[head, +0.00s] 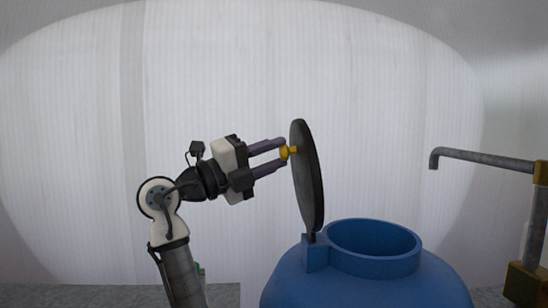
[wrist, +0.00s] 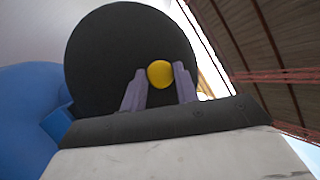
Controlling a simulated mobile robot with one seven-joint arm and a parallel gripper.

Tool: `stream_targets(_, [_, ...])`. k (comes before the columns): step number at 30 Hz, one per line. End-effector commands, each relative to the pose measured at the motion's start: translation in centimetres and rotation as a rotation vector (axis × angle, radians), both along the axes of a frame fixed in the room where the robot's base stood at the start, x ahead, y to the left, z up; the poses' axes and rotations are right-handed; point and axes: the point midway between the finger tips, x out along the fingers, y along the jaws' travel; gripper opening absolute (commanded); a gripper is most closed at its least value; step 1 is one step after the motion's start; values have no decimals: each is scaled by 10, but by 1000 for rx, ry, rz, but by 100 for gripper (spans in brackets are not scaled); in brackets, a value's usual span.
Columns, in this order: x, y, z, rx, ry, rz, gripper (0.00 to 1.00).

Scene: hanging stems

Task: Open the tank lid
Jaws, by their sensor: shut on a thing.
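The blue tank (head: 370,285) stands at the lower right in the head view, with its round mouth uncovered. The dark round lid (head: 309,185) stands nearly upright on its hinge at the left side of the mouth, leaning a little left at the top. My gripper (head: 284,155) is left of the lid and shut on its yellow knob (head: 293,150). In the wrist view the lid (wrist: 105,50) faces the camera, with the yellow knob (wrist: 160,73) between the two purple fingers. The blue tank (wrist: 28,115) shows at the left there.
A grey pipe spout (head: 485,158) with brass fittings (head: 524,284) reaches in from the right, beyond the tank mouth. A pale ribbed wall (head: 400,90) stands behind. The space above the tank mouth is clear.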

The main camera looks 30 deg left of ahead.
Motion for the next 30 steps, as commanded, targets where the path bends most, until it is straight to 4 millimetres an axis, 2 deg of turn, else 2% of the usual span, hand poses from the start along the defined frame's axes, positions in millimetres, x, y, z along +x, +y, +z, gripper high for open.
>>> stream_targets(4, [0,0,0,-1,0,1,0])
stream_targets(5, [0,0,0,-1,0,1,33])
stream_targets(9, [0,0,0,-1,0,1,51])
stream_targets(23, [0,0,4,1,-1,0,51])
stream_targets(26, [0,0,14,2,-1,1,51])
stream_targets(30, [-2,0,40,1,-6,1,51])
